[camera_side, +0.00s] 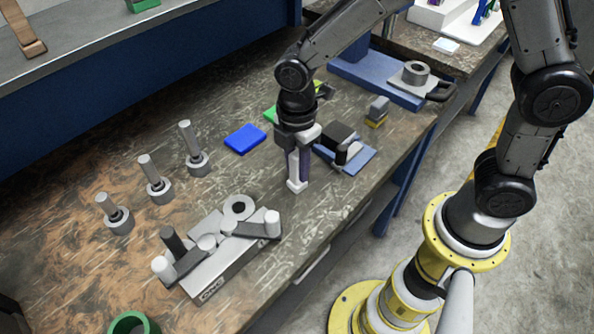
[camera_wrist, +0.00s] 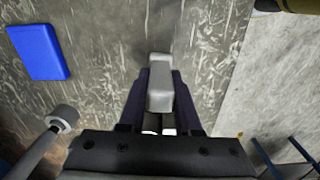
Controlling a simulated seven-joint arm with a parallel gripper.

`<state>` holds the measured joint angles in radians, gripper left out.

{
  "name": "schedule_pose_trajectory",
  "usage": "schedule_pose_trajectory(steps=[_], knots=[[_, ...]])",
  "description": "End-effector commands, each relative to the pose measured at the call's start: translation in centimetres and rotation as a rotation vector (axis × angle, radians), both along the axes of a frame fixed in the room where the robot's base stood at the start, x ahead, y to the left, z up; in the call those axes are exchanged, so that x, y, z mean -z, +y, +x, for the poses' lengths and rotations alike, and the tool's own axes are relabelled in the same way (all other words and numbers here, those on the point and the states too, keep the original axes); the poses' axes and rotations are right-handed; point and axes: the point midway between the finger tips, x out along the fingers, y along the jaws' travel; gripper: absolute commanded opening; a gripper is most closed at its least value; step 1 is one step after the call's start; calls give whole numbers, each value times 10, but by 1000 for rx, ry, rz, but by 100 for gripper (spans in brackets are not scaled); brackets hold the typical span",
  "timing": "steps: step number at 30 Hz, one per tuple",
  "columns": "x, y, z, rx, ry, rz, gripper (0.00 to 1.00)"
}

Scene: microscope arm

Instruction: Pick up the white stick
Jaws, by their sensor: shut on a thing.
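My gripper (camera_side: 299,166) points down over the table, its dark fingers closed on the white stick (camera_side: 294,182). In the side view the stick stands roughly upright, its lower end showing at the fingertips, at or close to the table top; I cannot tell if it touches. In the wrist view the white stick (camera_wrist: 159,97) shows as a pale grey-white block between the two dark fingers of my gripper (camera_wrist: 160,90). The part of the stick nearer the palm is partly hidden by the fingers.
The worn table (camera_side: 340,190) also holds a blue block (camera_side: 245,139), a grey microscope arm fixture (camera_side: 220,255), several upright grey pegs (camera_side: 155,178) and a blue plate with a black part (camera_side: 345,155). The table edge lies to the right of my gripper.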

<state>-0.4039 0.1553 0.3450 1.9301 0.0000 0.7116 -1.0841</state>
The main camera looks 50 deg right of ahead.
Motion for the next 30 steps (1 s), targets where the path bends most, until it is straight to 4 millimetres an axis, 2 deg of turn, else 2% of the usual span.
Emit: schedule_pose_trajectory(steps=[11,17,22,26,30], knots=[[-1,0,0,0,-1,1,0],[-10,0,1,0,-4,2,0],[-33,1,1,0,-6,2,0],[-57,-8,-18,0,-7,3,0],[-89,-18,-43,0,-8,3,0]])
